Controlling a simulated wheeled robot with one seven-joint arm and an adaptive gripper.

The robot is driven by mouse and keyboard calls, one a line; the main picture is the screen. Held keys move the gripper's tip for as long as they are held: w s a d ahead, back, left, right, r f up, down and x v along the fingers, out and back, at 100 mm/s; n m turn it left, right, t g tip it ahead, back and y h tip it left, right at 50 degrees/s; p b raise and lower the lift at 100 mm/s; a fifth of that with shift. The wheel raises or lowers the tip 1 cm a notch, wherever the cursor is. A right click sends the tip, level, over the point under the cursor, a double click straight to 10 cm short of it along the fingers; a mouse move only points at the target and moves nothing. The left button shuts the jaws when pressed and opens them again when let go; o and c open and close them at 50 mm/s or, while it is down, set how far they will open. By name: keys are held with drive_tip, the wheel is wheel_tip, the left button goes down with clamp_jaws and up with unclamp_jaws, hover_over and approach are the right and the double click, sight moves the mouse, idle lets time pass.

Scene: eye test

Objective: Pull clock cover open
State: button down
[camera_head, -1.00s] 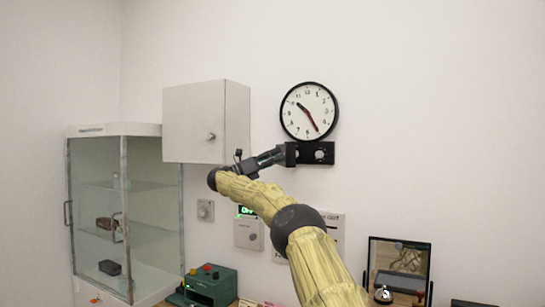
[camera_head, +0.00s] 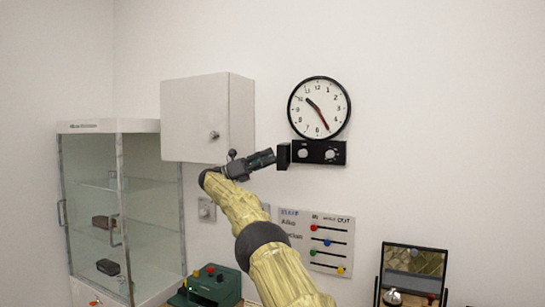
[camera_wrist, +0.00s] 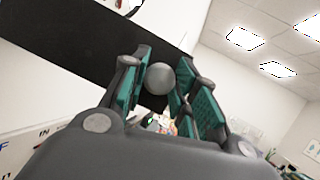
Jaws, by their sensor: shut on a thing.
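The round clock (camera_head: 319,107), with a white face, black rim and a red hand, hangs on the wall. Under it is a black box (camera_head: 316,161) with two pale knobs on its front. A dark panel (camera_head: 284,156), which looks like the cover, stands out at the box's left end. My gripper (camera_head: 275,157) reaches it from the left. In the wrist view, the gripper's green-padded fingers (camera_wrist: 163,76) are shut on a grey round knob (camera_wrist: 160,78) in front of a black surface (camera_wrist: 75,40). Where the knob joins that surface is hidden.
A white wall cabinet (camera_head: 195,120) hangs left of my arm, close to it. A glass display case (camera_head: 90,200) stands further left. A board with coloured sliders (camera_head: 318,240), a green device (camera_head: 210,285) and a framed mirror (camera_head: 413,265) are below.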

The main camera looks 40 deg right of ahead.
drive_tip(key=shift+r, duration=0.15)
drive_tip(key=c, duration=1.1)
unclamp_jaws()
drive_tip(key=shift+d, duration=0.1)
